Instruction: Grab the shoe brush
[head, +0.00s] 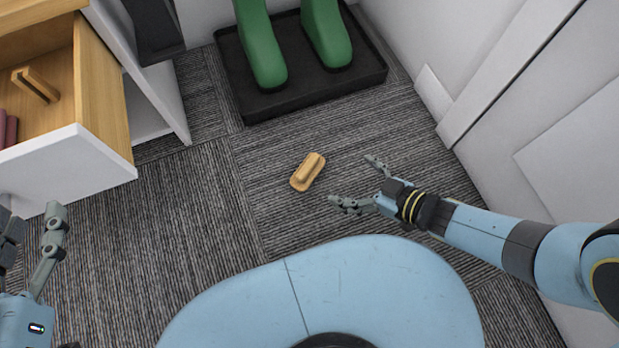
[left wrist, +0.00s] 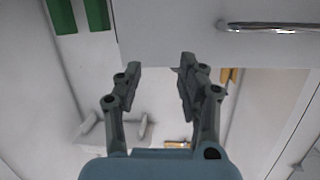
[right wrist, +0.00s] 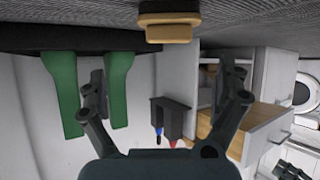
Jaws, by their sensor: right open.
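The shoe brush (head: 308,172), a small light-wood block with a raised grip, lies on the grey carpet in the middle of the head view. It also shows upside down at the top of the right wrist view (right wrist: 168,27). My right gripper (head: 352,180) is open and empty, just to the right of the brush, its fingers pointing towards it without touching. My left gripper (head: 33,220) is at the lower left, below the drawer, with its fingers apart and nothing between them. It also shows open in the left wrist view (left wrist: 160,70).
Green boots (head: 262,50) stand in a black tray (head: 300,97) beyond the brush. An open drawer (head: 95,165) at the left holds another wooden item (head: 36,84) and something dark red. A white wall and door (head: 570,130) bound the right. Carpet around the brush is clear.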

